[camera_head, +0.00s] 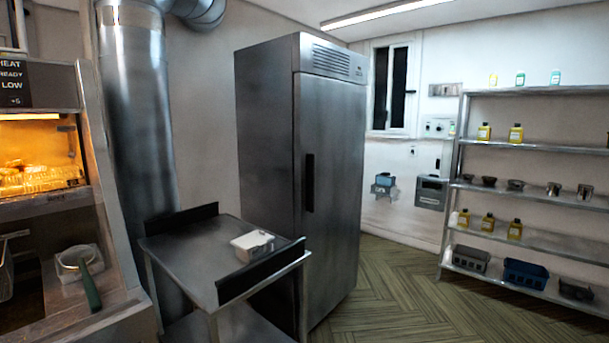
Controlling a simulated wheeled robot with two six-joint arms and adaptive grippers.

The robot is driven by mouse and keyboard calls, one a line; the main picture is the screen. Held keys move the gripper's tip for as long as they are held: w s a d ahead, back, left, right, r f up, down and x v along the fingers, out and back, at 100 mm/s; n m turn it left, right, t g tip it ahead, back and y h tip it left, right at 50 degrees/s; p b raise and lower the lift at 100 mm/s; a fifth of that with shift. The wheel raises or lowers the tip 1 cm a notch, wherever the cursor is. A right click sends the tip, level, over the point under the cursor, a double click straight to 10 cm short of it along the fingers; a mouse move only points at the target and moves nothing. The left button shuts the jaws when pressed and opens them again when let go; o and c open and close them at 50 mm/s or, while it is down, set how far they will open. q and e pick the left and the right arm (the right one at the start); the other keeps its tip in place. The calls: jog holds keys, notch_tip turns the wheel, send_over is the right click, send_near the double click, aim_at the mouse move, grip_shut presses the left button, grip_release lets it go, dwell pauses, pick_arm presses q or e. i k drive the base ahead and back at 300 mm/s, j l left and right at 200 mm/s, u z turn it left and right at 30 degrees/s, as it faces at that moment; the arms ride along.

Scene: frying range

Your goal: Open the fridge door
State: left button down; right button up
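The fridge (268,130) is a tall stainless steel cabinet in the middle of the head view. Its door (338,170) faces right and looks closed. A vertical black handle (310,183) sits near the door's left edge. A vent grille shows above the door. Neither of my grippers is in view.
A steel table (190,247) with a white container (252,245) stands in front of the fridge's left side. A fryer station (60,190) is at the left. A shelf rack (530,239) holds bottles and bins at the right. The floor (400,290) right of the fridge is clear.

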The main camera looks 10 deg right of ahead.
aim_at(330, 117)
jog(key=i+l+u, duration=0.2)
jog(key=i+l, duration=0.25)
jog(key=i+l+u, duration=0.2)
jog(key=i+l, duration=0.3)
jog(key=i, duration=0.15)
jog(key=i+l+u, duration=0.15)
jog(key=i+l, duration=0.35)
jog(key=i+l+u, duration=0.2)
jog(key=i+l, duration=0.25)
jog(key=l, duration=0.3)
